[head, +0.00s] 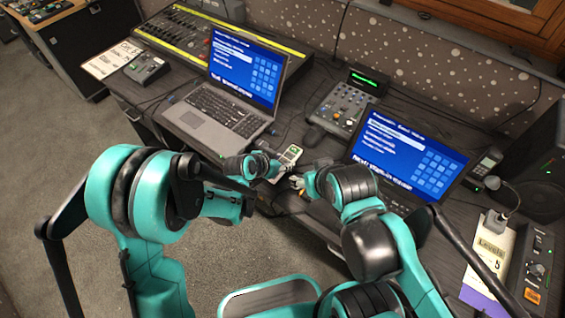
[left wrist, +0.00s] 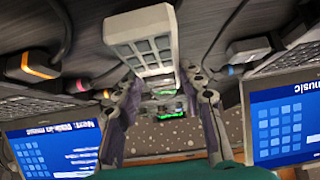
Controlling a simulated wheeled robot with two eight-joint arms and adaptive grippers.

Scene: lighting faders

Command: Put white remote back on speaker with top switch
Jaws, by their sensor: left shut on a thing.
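An open laptop (head: 215,112) stands left of the remote and another laptop screen (head: 411,160) to the right. A small mixer (head: 343,107) sits behind. Cables cross the desk.

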